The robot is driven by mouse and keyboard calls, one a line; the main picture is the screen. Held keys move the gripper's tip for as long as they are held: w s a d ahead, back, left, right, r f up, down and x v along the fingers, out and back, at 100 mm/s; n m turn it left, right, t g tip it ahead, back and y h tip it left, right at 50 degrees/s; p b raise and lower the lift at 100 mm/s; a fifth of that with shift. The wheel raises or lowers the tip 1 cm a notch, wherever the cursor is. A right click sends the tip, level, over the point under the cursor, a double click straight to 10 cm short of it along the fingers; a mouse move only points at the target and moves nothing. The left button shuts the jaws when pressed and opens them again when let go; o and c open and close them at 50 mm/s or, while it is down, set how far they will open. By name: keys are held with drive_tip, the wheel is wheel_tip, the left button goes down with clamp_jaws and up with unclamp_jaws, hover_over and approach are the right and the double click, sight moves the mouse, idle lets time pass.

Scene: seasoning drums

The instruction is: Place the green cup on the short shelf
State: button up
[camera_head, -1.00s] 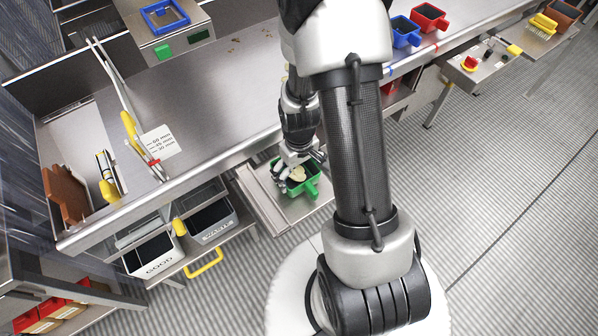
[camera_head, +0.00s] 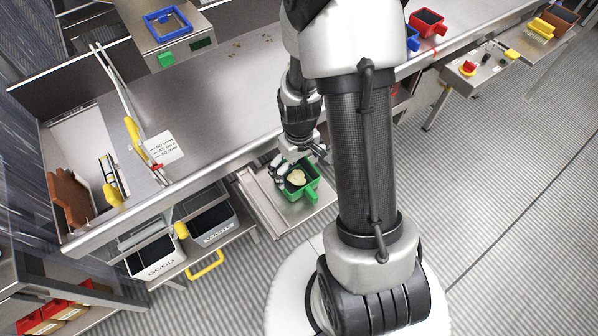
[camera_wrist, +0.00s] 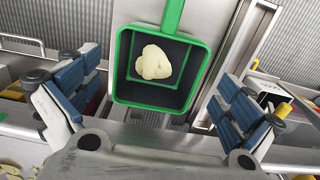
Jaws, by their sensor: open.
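The green cup (camera_head: 312,186) is a square open-topped scoop with a short handle. It stands upright on a small metal shelf (camera_head: 270,204) below the front edge of the bench, with a pale yellow lump (camera_head: 297,177) inside. My gripper (camera_head: 300,162) is beside and above the cup, on its bench side. In the wrist view the cup (camera_wrist: 119,95) lies beyond the spread blue-padded fingers of my gripper (camera_wrist: 160,105), with the lump (camera_wrist: 154,63) in view and the handle pointing away. The fingers are open and do not hold the cup.
A blue cup (camera_head: 412,38) and a red cup (camera_head: 428,22) stand on the bench at the back right. Two grey bins (camera_head: 210,222) sit under the bench at left. The bench middle is mostly clear.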

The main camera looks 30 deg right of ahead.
drive_tip(key=s+a+r+t+p, duration=0.1)
drive_tip(key=a+r, duration=0.1)
drive_tip(key=r, duration=0.8)
drive_tip(key=s+a+r+t+p, duration=0.1)
drive_tip(key=a+r, duration=0.2)
drive_tip(key=r, duration=0.8)
drive_tip(key=s+a+r+t, duration=0.2)
drive_tip(key=s+a+r, duration=0.3)
drive_tip(key=s+r, duration=0.5)
drive_tip(key=shift+s+a+t, duration=0.25)
drive_tip(key=shift+t, duration=0.05)
drive_tip(key=shift+r, duration=0.1)
